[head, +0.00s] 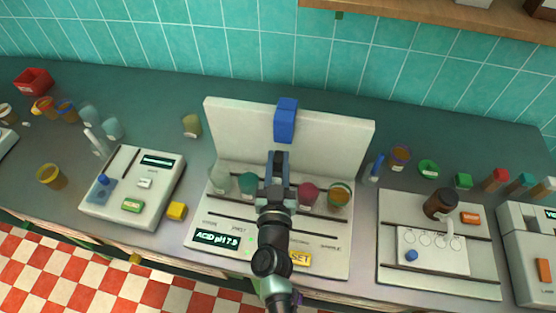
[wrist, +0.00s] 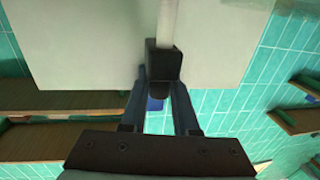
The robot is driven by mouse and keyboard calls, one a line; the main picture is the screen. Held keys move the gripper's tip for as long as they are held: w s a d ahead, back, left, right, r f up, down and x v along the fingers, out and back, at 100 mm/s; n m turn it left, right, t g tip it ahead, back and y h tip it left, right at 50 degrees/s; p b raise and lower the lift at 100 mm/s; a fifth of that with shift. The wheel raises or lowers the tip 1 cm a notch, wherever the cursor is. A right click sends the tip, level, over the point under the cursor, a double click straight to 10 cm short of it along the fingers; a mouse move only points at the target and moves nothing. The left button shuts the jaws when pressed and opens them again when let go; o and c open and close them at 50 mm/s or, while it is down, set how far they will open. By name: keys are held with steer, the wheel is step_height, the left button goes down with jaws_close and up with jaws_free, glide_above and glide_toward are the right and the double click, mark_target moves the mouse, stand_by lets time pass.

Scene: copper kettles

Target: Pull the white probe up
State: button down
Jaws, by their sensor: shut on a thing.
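The white probe (wrist: 168,20) shows in the wrist view as a pale shaft running from a black block (wrist: 163,62). My gripper (wrist: 161,84) is shut on this black block, with a finger on each side. In the head view my gripper (head: 278,160) stands in front of the white back panel (head: 235,130) of the pH station, and my arm hides the probe. A blue block (head: 286,120) sits at the panel's top edge, just above my gripper. The probe's lower end is not visible.
Glass cups, including a green one (head: 248,182) and a dark red one (head: 308,194), stand on the station either side of my arm. Its display (head: 218,239) reads "ACID pH 7.5". Other instruments stand left (head: 140,185) and right (head: 435,245). A teal tiled wall is behind.

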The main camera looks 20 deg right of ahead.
steer(key=shift+r+p, duration=3.7)
steer(key=shift+p, duration=0.55)
steer(key=c, duration=0.6)
jaws_free()
steer(key=shift+c, duration=0.2)
steer(key=shift+f, duration=0.1)
steer(key=v, duration=1.3)
